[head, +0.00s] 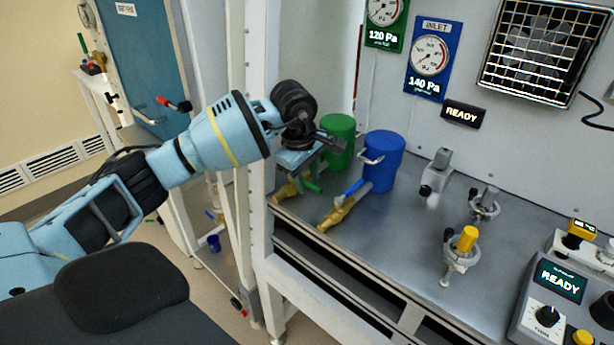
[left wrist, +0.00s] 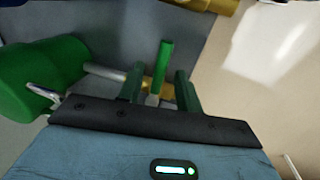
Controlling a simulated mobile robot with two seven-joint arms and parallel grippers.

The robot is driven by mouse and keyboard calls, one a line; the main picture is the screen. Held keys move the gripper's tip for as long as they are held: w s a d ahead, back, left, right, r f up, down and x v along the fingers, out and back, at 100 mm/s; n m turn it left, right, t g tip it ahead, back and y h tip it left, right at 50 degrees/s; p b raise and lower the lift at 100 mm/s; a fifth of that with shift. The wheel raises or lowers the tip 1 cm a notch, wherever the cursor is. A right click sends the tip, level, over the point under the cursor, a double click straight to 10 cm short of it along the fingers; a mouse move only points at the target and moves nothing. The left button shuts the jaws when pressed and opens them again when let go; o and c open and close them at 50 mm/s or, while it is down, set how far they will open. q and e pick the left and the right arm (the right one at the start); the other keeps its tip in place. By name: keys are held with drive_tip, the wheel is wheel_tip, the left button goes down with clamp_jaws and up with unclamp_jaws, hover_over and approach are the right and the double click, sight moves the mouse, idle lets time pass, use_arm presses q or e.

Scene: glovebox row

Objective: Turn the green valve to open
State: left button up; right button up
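The green valve has a brass body (head: 287,189) and a green lever (head: 313,187), on the bench's left end in front of the green tank (head: 338,140). In the left wrist view the green lever (left wrist: 163,66) points up the picture from the brass body, which a grey pipe joins to the green tank (left wrist: 45,75). My left gripper (head: 308,166) is just above the valve. In the left wrist view its two dark green fingers (left wrist: 160,85) stand apart, one on each side of the lever, with gaps visible; contact is not evident. My right gripper is not in view.
A blue tank (head: 383,160) stands to the right, with a brass valve (head: 336,214) and blue lever (head: 353,188). A white frame post (head: 256,120) is close to my left wrist. Clamps, including a yellow-topped one (head: 467,240), stand farther right. The bench middle (head: 400,235) is clear.

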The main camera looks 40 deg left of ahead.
use_arm(q)
clamp_jaws()
idle(0.4)
